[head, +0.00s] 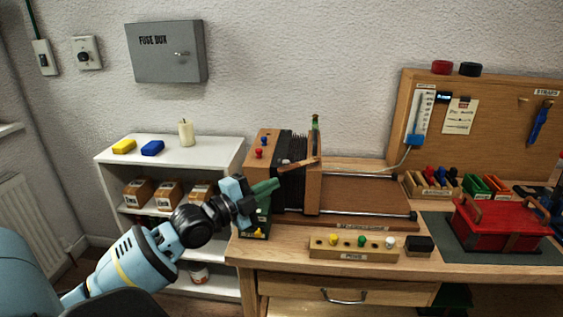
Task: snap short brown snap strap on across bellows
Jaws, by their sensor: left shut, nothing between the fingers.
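The black pleated bellows (291,178) stands between a wooden end block on its left and an upright wooden board (313,185) on its right. A short brown strap (298,163) lies slanted over the upper part of the bellows, its right end at the board. Whether either end is snapped is too small to tell. My left gripper (268,187) is shut and empty, in front of the left block, left of the bellows and below the strap. It hides part of the block's front. My right gripper is not in view.
A wooden peg rack (318,250) with coloured pegs and a black block (418,245) stand at the bench's front. Two metal rails (370,212) run right of the bellows. A red box (500,225) stands farther right. A white shelf (120,155) is at left.

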